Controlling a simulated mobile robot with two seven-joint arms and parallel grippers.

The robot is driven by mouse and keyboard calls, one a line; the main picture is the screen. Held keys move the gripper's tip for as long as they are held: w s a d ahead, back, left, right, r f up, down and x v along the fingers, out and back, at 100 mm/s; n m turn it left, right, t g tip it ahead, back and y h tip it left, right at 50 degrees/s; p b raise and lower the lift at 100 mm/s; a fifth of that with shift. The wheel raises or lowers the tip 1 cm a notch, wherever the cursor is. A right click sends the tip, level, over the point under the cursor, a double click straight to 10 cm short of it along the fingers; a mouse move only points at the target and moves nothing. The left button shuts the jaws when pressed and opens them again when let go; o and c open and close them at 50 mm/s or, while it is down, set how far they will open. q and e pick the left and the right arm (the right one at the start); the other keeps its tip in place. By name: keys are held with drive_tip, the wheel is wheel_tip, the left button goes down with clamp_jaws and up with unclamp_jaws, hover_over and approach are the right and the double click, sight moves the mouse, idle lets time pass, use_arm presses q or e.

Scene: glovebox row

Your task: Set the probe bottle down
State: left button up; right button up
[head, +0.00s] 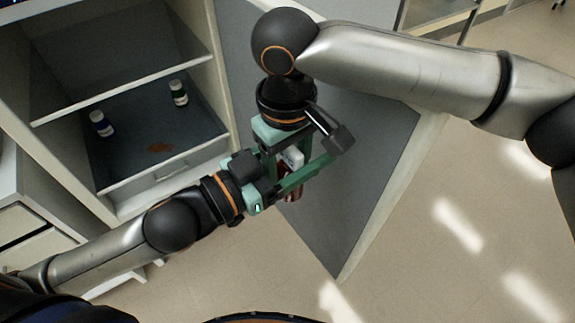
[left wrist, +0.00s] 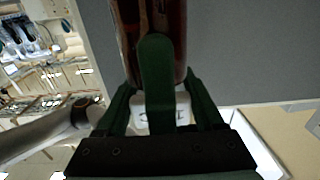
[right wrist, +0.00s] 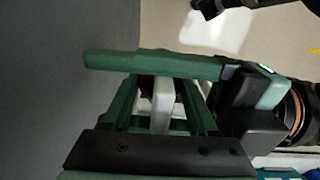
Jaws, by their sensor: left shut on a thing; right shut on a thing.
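A brown bottle with a white part (head: 292,157) is between my two grippers in the head view, held in the air in front of a grey panel. My left gripper (head: 297,178) comes in from the left and is shut on it; the left wrist view shows the bottle's brown body (left wrist: 175,45) between green fingers. My right gripper (head: 287,150) reaches down from above, also shut on it; the right wrist view shows the white part (right wrist: 162,104) between its fingers. The fingers hide much of the bottle. I cannot tell whether it is the probe bottle.
Floor (head: 440,190) at right is clear.

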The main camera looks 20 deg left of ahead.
drive_tip(key=shift+s+a, duration=0.1)
drive_tip(key=shift+c, duration=1.4)
use_arm(q)
drive_tip(key=o, duration=1.1)
use_arm(e)
clamp_jaws()
use_arm(q)
drive_tip(key=o, duration=0.4)
drive_tip(key=shift+c, duration=0.2)
